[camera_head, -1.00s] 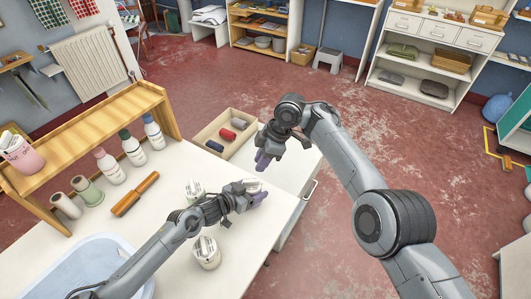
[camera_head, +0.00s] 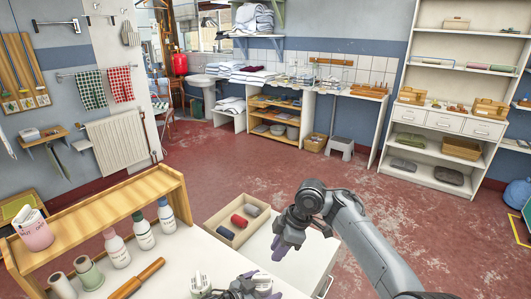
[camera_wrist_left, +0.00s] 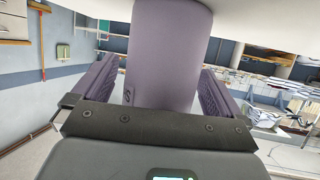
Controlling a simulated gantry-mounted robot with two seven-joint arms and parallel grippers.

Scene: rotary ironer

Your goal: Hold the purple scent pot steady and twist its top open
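In the left wrist view the purple scent pot (camera_wrist_left: 170,55) fills the middle, between the two purple-padded fingers of my left gripper (camera_wrist_left: 160,75). A narrow gap shows between the pot and the left-hand finger; at the other finger contact is unclear. The pot's lower end in this picture is hidden behind the gripper body, and its top is not clear. In the head view my left gripper (camera_head: 262,289) is at the bottom edge, partly cut off, over the white table. My right gripper (camera_head: 283,243) hangs higher, beside the tray, apart from the left; its finger opening is unclear.
A wooden tray (camera_head: 210,222) with dark and red rolls stands behind the grippers. A white container (camera_head: 200,284) stands left of my left gripper. Several bottles (camera_head: 142,230), spools (camera_head: 88,273) and a wooden shelf (camera_head: 110,210) occupy the left side.

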